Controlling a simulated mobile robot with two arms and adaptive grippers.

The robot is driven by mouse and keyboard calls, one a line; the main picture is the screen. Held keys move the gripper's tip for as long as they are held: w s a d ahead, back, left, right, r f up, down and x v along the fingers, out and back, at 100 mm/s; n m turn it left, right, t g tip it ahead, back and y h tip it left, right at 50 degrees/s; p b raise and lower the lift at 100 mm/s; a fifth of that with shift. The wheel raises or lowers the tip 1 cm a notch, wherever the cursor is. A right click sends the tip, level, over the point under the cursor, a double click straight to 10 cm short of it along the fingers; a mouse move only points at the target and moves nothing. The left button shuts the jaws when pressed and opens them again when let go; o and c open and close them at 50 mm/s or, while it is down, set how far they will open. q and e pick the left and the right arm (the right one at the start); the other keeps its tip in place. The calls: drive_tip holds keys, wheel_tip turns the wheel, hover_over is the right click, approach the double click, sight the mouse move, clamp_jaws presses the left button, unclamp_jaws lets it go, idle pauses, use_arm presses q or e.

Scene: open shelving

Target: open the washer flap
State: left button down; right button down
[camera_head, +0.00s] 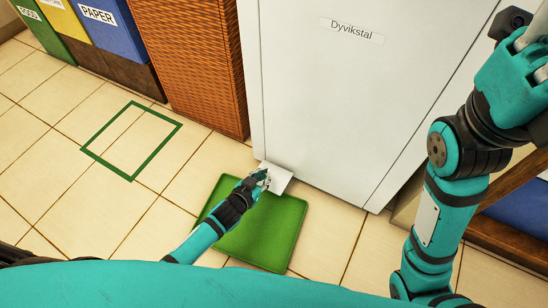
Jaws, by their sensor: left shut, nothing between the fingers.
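The washer (345,95) is a tall white body with a label reading "Dyvikstal". At its lower left corner a small white flap (283,178) juts out from the front, just above the floor. My left gripper (264,177) is at the flap's left side, shut with nothing between its fingers. It overlaps part of the flap, and I cannot tell if they touch. My right arm (440,200) rises at the right; its gripper's fingers are not in view.
A green tray (275,237) lies on the tiled floor below the flap. A brown wicker cabinet (195,60) stands left of the washer. Blue, yellow and green bins (110,28) stand at upper left. A green square outline (104,124) marks clear floor.

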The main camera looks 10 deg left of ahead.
use_arm(q)
drive_tip(key=shift+s+a+f, duration=0.1)
drive_tip(key=shift+s+f, duration=0.15)
drive_tip(key=shift+f, duration=0.2)
idle(0.3)
drive_tip(key=shift+s, duration=0.1)
